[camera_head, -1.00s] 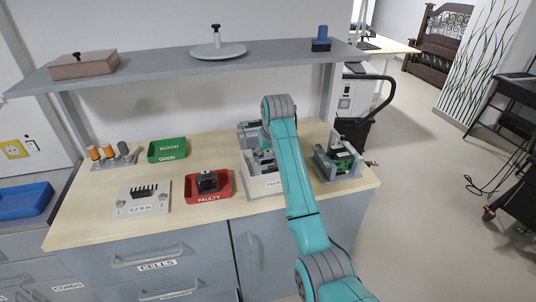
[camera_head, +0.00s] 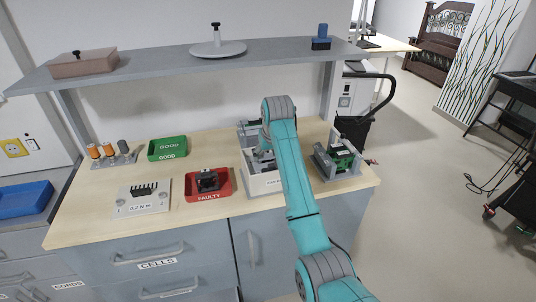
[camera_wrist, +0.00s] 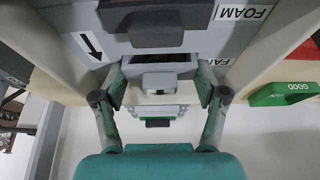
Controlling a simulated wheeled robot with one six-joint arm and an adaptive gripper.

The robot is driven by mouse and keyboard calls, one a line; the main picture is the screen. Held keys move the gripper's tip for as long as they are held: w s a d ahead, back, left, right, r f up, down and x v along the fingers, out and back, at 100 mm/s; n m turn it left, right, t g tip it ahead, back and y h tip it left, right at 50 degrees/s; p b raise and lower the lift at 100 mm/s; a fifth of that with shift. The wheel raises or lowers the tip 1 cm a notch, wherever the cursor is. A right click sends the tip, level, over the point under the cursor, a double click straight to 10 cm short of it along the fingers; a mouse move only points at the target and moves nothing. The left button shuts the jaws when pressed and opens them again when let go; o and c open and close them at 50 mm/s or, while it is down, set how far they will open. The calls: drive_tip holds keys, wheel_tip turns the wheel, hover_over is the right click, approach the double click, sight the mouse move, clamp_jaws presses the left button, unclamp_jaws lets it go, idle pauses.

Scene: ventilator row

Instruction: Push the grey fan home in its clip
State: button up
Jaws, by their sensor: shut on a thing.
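In the wrist view my gripper (camera_wrist: 161,92) has one finger on each side of a pale grey block with a small dark-topped knob, which I take to be the grey fan (camera_wrist: 160,81). The fingers are shut on it. It sits at the mouth of a dark slot in a grey housing (camera_wrist: 130,45) labelled FOAM and FAN, with a printed arrow. How deep it sits in its clip is hidden. In the head view the open pale box (camera_head: 262,184) stands under my arm, which covers the fan and my fingertips.
A black fan (camera_head: 208,181) lies in the red FAULTY tray (camera_head: 190,196). The green GOOD tray (camera_head: 167,149) looks empty. A grey fixture with a green board (camera_head: 342,158) stands right of the box. A shelf (camera_head: 180,64) spans above the bench.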

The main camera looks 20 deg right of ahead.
drive_tip(key=shift+f, duration=0.25)
drive_tip(key=o, duration=1.2)
drive_tip(key=shift+r, duration=0.1)
drive_tip(key=shift+r, duration=3.5)
